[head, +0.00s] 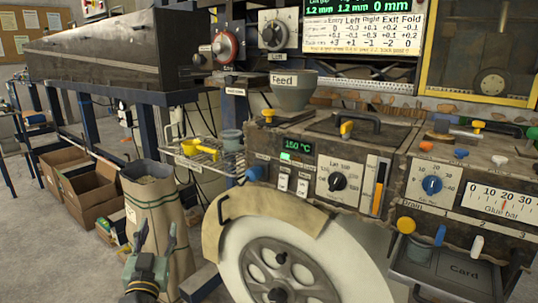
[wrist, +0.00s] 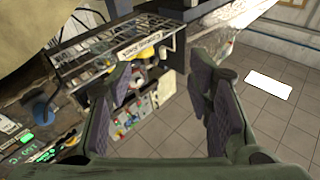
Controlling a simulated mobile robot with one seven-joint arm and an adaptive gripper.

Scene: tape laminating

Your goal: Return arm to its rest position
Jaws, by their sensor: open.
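My gripper (head: 154,238) shows at the lower left of the head view, pointing up in front of a tan sack (head: 155,205). Its fingers are apart and nothing is between them. In the wrist view my gripper (wrist: 165,95) has its two padded fingers spread wide, with a wire rack, a bin of coloured parts and the tiled floor seen beyond them. The laminating machine (head: 300,150) stands to the right of the gripper in the head view, apart from it.
A large white wheel (head: 280,262) with a tan cover sits low in front of the machine. Cardboard boxes (head: 90,190) stand on the floor at left. Open floor (head: 50,265) lies at the lower left.

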